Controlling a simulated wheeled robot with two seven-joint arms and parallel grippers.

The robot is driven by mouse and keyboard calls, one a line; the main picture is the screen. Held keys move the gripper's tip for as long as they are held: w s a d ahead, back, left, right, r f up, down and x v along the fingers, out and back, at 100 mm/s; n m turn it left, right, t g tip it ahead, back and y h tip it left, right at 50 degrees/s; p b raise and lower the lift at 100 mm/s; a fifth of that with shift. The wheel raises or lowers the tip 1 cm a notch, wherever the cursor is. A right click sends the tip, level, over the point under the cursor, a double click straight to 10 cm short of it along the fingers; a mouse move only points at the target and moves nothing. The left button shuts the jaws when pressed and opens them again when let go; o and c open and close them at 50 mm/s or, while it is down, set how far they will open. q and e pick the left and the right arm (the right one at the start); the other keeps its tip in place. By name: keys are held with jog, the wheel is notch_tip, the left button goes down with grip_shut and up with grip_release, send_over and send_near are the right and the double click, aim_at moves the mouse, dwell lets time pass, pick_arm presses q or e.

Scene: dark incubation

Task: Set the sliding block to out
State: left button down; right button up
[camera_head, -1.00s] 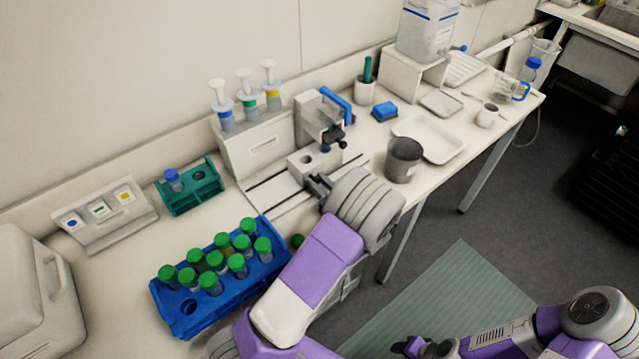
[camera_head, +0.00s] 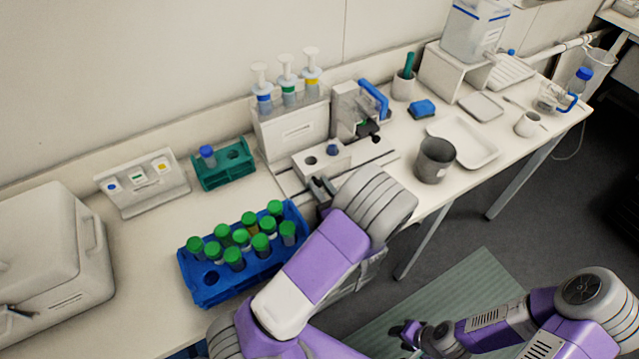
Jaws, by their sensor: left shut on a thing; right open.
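The sliding block (camera_head: 322,161) is pale, with a dark hole at its left end and a small blue-topped piece (camera_head: 333,149) at its right. It sits on the rails (camera_head: 376,163), to the left of the upright press (camera_head: 345,108) with the blue lever (camera_head: 374,98). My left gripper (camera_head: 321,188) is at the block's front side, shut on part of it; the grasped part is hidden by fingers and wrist. My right gripper (camera_head: 410,335) is low at the bottom, off the bench, open and empty.
A blue rack (camera_head: 213,291) of green-capped tubes stands left of my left arm. A green rack (camera_head: 223,177) is behind it. A grey cup (camera_head: 434,160) and a white tray (camera_head: 476,150) are on the right. A syringe holder (camera_head: 291,128) stands behind the block.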

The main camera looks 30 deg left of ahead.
pick_arm(q)
jog(key=c, duration=0.9)
grip_release()
jog(key=v, duration=0.7)
jog(key=shift+s+d, duration=0.15)
jog(key=shift+d, duration=0.15)
